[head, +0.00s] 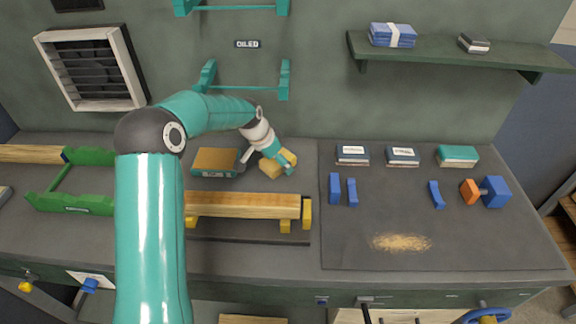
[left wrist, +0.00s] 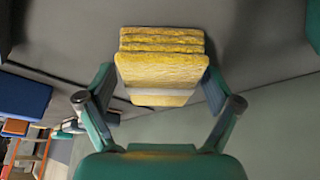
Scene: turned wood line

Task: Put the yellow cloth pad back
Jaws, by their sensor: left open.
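The yellow cloth pad (head: 285,160) lies on the grey bench near the wall, right of a teal box with a brown top. In the left wrist view the pad (left wrist: 160,70) looks like a folded stack with a pale band near its lower edge. My left gripper (head: 268,163) is over the pad, open, and partly covers it in the head view. In the left wrist view its fingers (left wrist: 160,93) stand on either side of the pad; I cannot tell whether they touch it. My right gripper is not in view.
The teal box (head: 213,172) stands left of the pad. A wooden bar (head: 240,205) on yellow supports lies in front. Small boxes and blue blocks (head: 335,188) sit on the dark mat (head: 380,215) at right, with sawdust (head: 400,243). A wall shelf (head: 450,57) holds blue cloths (head: 380,35).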

